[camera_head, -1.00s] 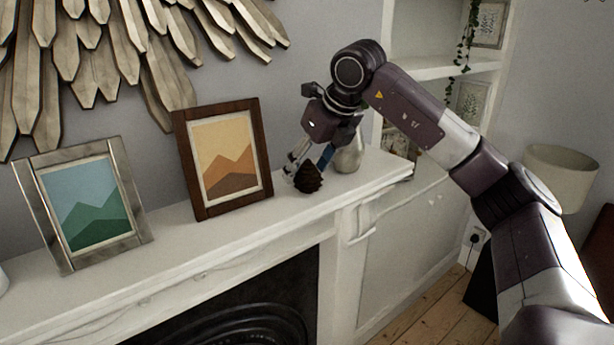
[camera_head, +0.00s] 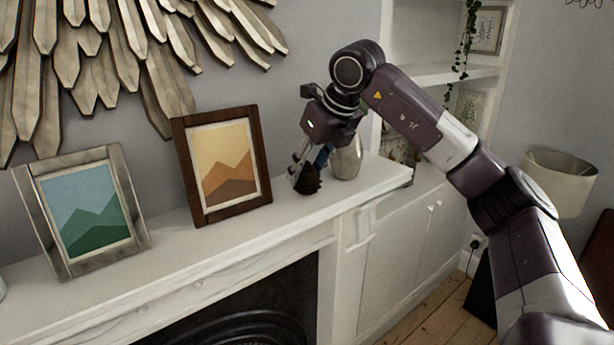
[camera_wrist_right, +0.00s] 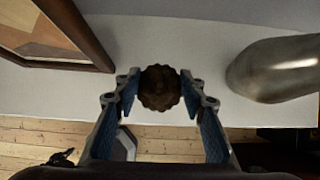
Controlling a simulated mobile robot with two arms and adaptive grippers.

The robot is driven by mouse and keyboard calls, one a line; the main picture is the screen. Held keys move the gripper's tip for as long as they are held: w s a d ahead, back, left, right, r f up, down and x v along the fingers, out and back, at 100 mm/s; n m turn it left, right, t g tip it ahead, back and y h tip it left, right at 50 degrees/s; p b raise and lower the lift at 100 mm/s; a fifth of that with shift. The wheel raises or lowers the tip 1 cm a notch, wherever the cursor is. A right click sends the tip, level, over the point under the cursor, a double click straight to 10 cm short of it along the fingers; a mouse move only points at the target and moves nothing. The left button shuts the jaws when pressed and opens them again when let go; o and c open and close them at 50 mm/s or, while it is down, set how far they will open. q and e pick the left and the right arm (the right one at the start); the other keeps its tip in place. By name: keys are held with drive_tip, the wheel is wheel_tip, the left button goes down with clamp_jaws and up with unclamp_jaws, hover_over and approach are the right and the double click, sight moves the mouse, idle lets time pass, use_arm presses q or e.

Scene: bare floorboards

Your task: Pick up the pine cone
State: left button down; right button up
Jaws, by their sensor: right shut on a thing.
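The dark brown pine cone (camera_head: 308,181) is at the mantelpiece near its right end, between the brown picture frame and the silver vase. My right gripper (camera_head: 309,166) reaches down over it from above, and its fingers are shut on the cone. In the right wrist view the pine cone (camera_wrist_right: 160,88) sits between the two blue-padded fingertips of the right gripper (camera_wrist_right: 158,90), one on each side. I cannot tell if the cone still touches the shelf. My left gripper is not in view.
The silver vase (camera_head: 346,158) stands close to the right of the gripper. The brown picture frame (camera_head: 262,166) is to the left, and a silver picture frame (camera_head: 134,205) is farther left. The white mantelpiece (camera_head: 230,232) has bare surface in front.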

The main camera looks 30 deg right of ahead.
sight(306, 161)
wheel_tip(306, 161, up, 19)
idle(0.4)
idle(1.2)
